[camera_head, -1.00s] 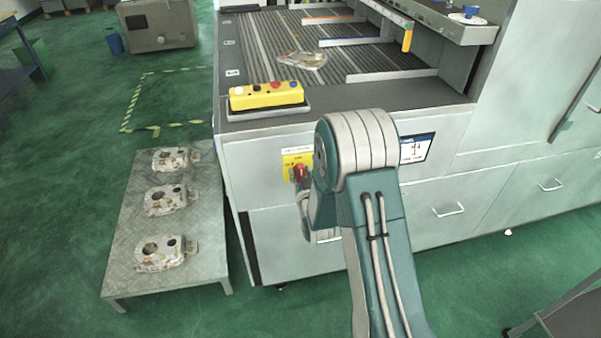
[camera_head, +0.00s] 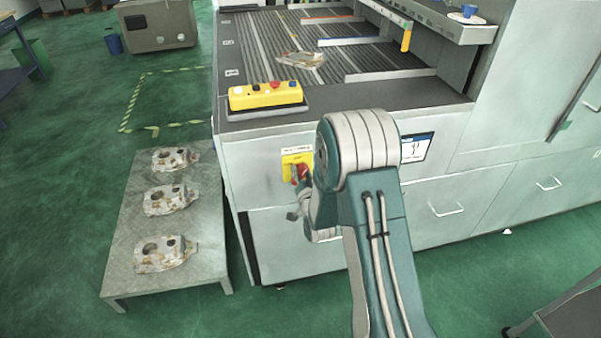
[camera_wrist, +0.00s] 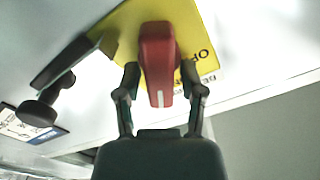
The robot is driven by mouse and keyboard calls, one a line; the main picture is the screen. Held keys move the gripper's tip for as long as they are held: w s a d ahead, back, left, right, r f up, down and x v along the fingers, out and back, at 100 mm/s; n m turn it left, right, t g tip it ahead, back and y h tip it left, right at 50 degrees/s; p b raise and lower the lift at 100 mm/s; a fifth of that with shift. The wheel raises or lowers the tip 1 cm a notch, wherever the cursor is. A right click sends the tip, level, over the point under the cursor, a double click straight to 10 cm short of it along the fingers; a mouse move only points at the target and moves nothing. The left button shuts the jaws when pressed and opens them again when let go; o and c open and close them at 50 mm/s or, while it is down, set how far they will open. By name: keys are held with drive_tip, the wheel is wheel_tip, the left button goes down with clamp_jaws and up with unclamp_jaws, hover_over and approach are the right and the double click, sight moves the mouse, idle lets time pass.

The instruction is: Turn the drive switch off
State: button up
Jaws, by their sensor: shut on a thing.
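The drive switch is a red rotary handle (camera_wrist: 160,62) on a yellow plate (camera_wrist: 195,30), seen close up in the wrist view. My gripper (camera_wrist: 160,92) has one finger on each side of the handle and is shut on it. A white mark on the handle's end points toward my gripper's palm. In the head view the red handle (camera_head: 301,173) and yellow plate (camera_head: 291,158) sit on the grey cabinet front (camera_head: 262,180). My arm partly hides the switch there, and the fingertips cannot be made out.
A black knob or lever (camera_wrist: 38,110) juts out left of the plate in the wrist view. A yellow button box (camera_head: 266,96) sits on the cabinet's front ledge. A low table (camera_head: 120,262) with castings (camera_head: 165,253) stands to the left.

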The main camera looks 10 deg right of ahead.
drive_tip(key=m, duration=0.6)
drive_tip(key=shift+d+f, duration=0.2)
drive_tip(key=m, duration=0.6)
drive_tip(key=shift+d+f, duration=0.1)
drive_tip(key=shift+f, duration=0.35)
drive_tip(key=o, duration=0.9)
drive_tip(key=shift+c, duration=0.2)
drive_tip(key=s, duration=1.2)
drive_tip(key=shift+w, duration=0.1)
